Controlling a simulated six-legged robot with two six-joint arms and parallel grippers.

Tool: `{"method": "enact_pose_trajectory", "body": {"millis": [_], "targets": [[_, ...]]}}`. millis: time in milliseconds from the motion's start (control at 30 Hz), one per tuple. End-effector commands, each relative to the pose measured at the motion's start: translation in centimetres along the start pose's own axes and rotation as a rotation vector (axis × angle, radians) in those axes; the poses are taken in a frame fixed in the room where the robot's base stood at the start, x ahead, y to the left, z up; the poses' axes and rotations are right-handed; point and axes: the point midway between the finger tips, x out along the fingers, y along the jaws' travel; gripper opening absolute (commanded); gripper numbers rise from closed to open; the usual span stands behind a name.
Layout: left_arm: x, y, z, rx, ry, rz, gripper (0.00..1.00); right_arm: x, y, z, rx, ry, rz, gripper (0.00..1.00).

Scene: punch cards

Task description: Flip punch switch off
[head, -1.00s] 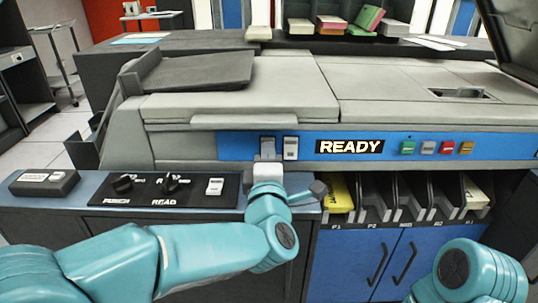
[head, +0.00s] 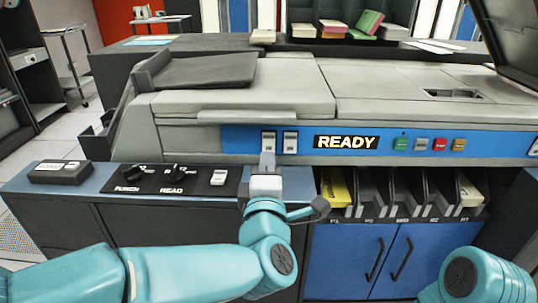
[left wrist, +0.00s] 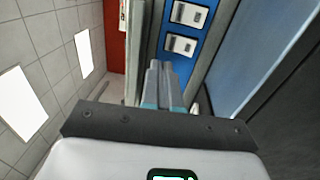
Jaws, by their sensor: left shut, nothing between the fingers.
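Two white rocker switches sit side by side on the blue strip of the machine, the left switch (head: 268,142) and the right switch (head: 290,142). Their labels are too small to read. My left gripper (head: 267,160) is shut and empty, with its fingertips just below the left switch; I cannot tell if they touch it. In the left wrist view the shut fingers (left wrist: 160,72) point toward the blue strip, beside the two switches (left wrist: 181,45). A black panel with a knob over the word PUNCH (head: 128,178) lies left of the gripper. My right gripper is not in view.
A lit READY sign (head: 346,142) and several coloured buttons (head: 421,144) are right of the switches. Below are card slots (head: 405,195), one holding yellow cards (head: 336,190). A READ knob (head: 173,175) and a white switch (head: 219,178) sit on the black panel.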

Motion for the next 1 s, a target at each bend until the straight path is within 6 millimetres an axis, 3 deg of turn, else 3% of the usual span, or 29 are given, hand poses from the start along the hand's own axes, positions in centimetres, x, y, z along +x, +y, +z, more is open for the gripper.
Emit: {"method": "enact_pose_trajectory", "body": {"millis": [100,300,1000], "targets": [[-2.1,0.8,0.1,-0.001,-0.003,0.001,0.00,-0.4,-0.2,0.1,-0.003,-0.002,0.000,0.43],[-4.5,1.1,0.0,-0.001,-0.001,0.001,0.00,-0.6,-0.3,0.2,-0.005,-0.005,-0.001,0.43],[-5.2,1.2,0.1,0.000,0.000,0.001,0.00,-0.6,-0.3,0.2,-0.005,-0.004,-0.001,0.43]]}}
